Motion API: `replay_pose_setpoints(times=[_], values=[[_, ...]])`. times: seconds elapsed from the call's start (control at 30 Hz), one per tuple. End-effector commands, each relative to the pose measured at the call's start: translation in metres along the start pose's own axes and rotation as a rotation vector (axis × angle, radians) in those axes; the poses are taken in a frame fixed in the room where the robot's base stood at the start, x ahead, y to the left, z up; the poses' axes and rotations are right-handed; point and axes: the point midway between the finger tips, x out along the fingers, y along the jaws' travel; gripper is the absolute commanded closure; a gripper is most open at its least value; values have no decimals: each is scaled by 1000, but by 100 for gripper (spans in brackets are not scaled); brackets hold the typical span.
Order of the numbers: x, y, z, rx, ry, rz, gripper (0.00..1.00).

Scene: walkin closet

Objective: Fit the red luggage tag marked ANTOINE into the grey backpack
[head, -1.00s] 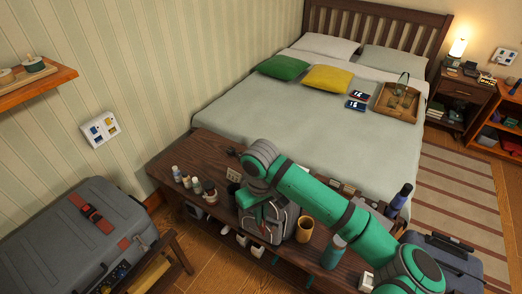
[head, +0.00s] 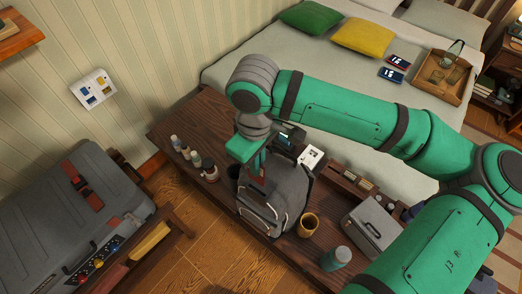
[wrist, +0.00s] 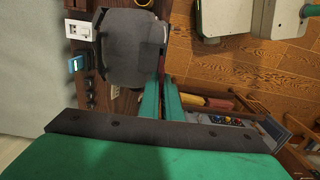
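The grey backpack (head: 283,190) stands upright on the dark wooden bench in the head view. It also shows from above in the wrist view (wrist: 130,55). My gripper (head: 257,166) points down at the backpack's upper left side, with its fingers close together. A thin dark-red piece, apparently the red luggage tag (head: 262,172), shows between the fingertips. In the wrist view my gripper (wrist: 163,82) has its two green fingers nearly together beside the backpack's edge. The ANTOINE marking cannot be read, and the fingers hide most of the tag.
Several small bottles (head: 195,158) stand left of the backpack on the bench (head: 220,115). A yellow-brown mug (head: 308,225), a teal canister (head: 336,258) and a grey case (head: 374,222) stand to its right. A grey suitcase (head: 50,215) lies at the left.

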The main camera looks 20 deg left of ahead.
Motion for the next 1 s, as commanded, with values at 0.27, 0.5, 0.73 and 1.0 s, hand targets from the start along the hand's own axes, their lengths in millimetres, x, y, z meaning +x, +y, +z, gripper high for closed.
replay_pose_setpoints(times=[0.27, 0.5, 0.73, 1.0], values=[[16, -1, 0, -3, -1, -1, 100], [34, -1, 0, -2, -1, -1, 100], [44, -1, 0, -2, 0, 0, 100], [45, 0, 0, -1, 0, 0, 100]])
